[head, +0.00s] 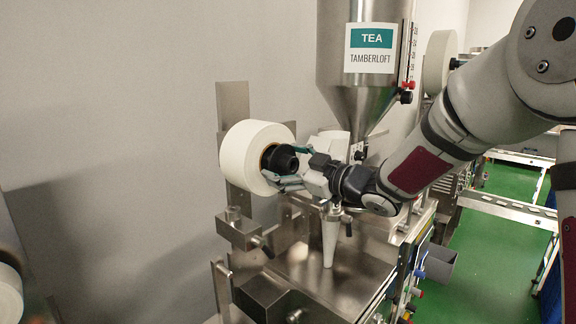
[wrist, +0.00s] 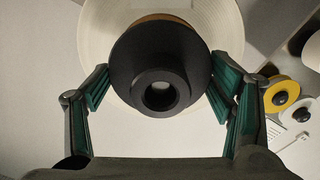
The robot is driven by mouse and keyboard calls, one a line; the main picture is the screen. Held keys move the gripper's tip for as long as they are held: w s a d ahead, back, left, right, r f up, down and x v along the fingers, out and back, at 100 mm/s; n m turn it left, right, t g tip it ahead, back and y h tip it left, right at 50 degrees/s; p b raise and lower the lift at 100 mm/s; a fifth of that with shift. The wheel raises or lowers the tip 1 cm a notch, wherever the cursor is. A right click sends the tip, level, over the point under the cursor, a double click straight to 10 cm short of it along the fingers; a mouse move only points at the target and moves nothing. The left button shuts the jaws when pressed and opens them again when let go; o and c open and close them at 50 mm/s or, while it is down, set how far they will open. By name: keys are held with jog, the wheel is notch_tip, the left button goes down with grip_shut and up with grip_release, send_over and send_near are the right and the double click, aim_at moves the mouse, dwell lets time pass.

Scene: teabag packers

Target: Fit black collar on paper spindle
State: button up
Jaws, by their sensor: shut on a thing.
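The black collar (head: 281,160) is at the front face of a white paper roll (head: 240,150) on the upright packer frame. My gripper (head: 285,165) is shut on the collar, its teal-padded fingers on either side of the rim. In the wrist view, the collar (wrist: 150,60) faces me with its narrower hub and round bore in the centre. The roll (wrist: 92,40) and a sliver of brown core (wrist: 155,18) show behind it. The paper spindle is mostly hidden by the collar; a pale spot shows inside the bore. I cannot tell how deep the collar sits.
The steel tea hopper (head: 362,75) stands right of the roll, with a metal cone (head: 330,235) below my wrist. A steel deck (head: 335,280) and side knobs lie below. Another white roll (head: 438,60) is behind. A yellow disc (wrist: 281,96) shows at right in the wrist view.

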jog(key=shift+b+x, duration=0.4)
jog(key=shift+x, duration=0.65)
jog(key=o, duration=1.3)
jog(key=shift+c, duration=0.2)
jog(key=v, duration=1.2)
jog(key=shift+r, duration=0.1)
